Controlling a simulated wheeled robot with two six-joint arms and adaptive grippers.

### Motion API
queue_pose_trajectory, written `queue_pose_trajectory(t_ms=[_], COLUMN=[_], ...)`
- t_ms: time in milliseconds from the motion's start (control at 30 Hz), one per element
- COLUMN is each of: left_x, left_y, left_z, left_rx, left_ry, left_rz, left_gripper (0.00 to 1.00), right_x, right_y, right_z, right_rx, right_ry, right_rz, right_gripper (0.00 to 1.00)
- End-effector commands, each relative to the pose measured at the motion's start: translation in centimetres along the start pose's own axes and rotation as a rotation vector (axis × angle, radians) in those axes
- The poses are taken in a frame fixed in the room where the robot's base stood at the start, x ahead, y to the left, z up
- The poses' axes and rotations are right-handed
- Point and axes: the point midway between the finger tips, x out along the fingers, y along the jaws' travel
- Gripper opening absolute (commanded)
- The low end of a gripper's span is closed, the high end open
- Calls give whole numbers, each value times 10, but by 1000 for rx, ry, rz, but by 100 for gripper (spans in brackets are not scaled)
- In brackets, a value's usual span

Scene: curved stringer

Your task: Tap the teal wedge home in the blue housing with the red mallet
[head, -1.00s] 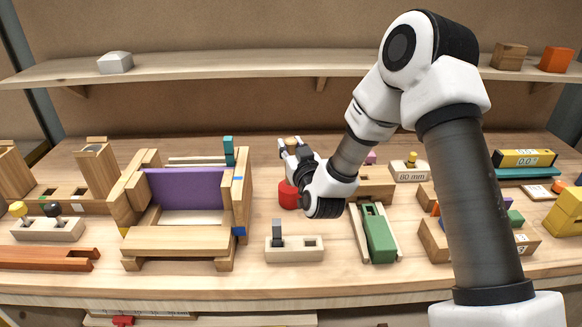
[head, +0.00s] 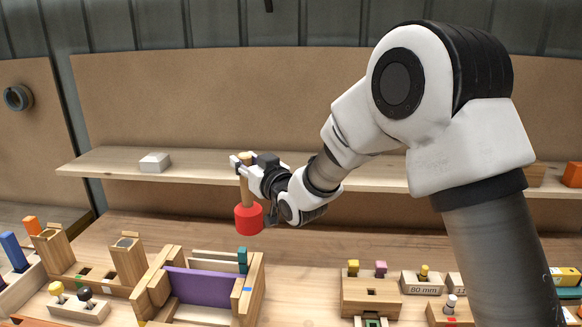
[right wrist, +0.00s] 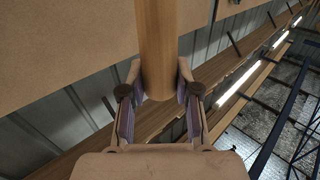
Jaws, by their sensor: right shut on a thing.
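The red mallet (head: 249,219) hangs head down in the air above the bench, its wooden handle upright. My right gripper (head: 243,163) is shut on the handle near its top. In the right wrist view the wooden handle (right wrist: 157,50) runs up between the two fingers (right wrist: 157,100). The teal wedge (head: 242,259) stands upright at the far right corner of a wooden frame, below the mallet head and apart from it. A small blue patch (head: 247,289) shows on the frame's right post; I cannot make out more of a blue housing. My left gripper is not in view.
A purple panel (head: 200,287) spans the wooden frame. Wooden blocks with pegs (head: 371,293) stand to the right, and a two-knob block (head: 78,304) to the left. A shelf (head: 215,169) with a white block (head: 154,162) runs behind the mallet.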

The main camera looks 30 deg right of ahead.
Motion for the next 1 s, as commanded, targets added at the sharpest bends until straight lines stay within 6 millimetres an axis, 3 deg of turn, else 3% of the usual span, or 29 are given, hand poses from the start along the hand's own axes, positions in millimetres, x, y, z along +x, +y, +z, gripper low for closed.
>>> queue_pose_trajectory(t_ms=[33, 167, 500, 800, 1000], left_x=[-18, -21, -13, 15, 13], left_y=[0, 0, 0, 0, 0], left_z=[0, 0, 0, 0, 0], left_rx=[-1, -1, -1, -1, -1], left_ry=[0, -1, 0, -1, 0], left_rz=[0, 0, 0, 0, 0], left_gripper=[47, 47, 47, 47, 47], right_x=[5, 10, 9, 9, 9], right_y=[-11, -24, -24, -24, -24], right_z=[-17, -19, -14, 15, 14], right_rx=[-3, 0, 1, 1, 1], right_ry=[0, 0, 1, 0, 1], right_rz=[-25, -56, -57, -56, -56], right_gripper=[0, 0, 0, 0, 0])
